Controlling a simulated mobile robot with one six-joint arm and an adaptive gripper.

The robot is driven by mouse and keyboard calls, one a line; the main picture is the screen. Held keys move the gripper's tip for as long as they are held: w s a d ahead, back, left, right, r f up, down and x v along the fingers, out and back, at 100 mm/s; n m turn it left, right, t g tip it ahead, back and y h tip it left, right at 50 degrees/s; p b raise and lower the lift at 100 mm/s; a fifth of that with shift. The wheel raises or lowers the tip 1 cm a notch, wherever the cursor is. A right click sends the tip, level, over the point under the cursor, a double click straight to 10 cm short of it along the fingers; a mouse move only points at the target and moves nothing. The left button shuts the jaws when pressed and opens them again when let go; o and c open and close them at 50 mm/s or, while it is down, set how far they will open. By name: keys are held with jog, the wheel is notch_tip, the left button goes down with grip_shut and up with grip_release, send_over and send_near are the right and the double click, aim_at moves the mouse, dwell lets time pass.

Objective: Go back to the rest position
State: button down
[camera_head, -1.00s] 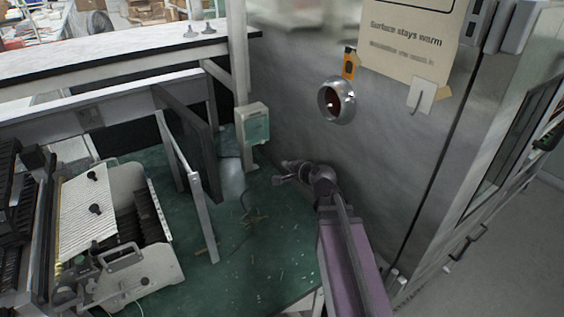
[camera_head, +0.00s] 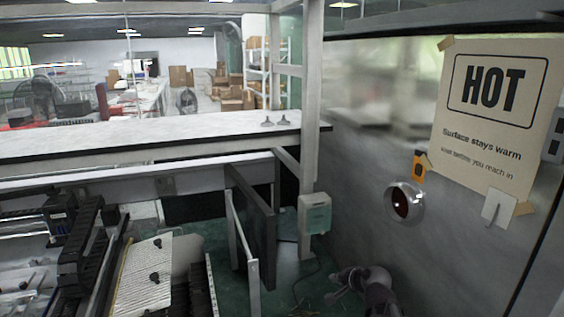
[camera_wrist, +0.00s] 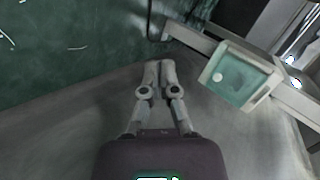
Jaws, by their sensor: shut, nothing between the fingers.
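My gripper (camera_head: 338,288) shows at the bottom right of the head view, beside the grey metal wall and above the green floor of the cell. In the wrist view its two fingers (camera_wrist: 160,66) run close together, shut with nothing between the tips. My arm below the wrist is mostly cut off by the bottom edge of the head view.
A metal post with a pale green box (camera_head: 314,214) stands close to my gripper; the box also shows in the wrist view (camera_wrist: 238,78). A HOT sign (camera_head: 497,100) and a round port (camera_head: 404,203) are on the wall (camera_head: 450,262). Dark panels (camera_head: 252,215) stand left.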

jog(key=s+f+n+g+h+p, duration=0.1)
jog(key=s+n+g+h+p, duration=0.1)
jog(key=s+n+g, duration=0.2)
jog(key=s+f+n+g+h+p, duration=0.1)
jog(key=s+n+g, duration=0.4)
jog(key=s, duration=0.6)
jog(key=shift+f+h+p, duration=0.35)
jog(key=shift+f+h, duration=0.1)
jog(key=shift+h, duration=0.45)
jog(key=shift+w, duration=0.1)
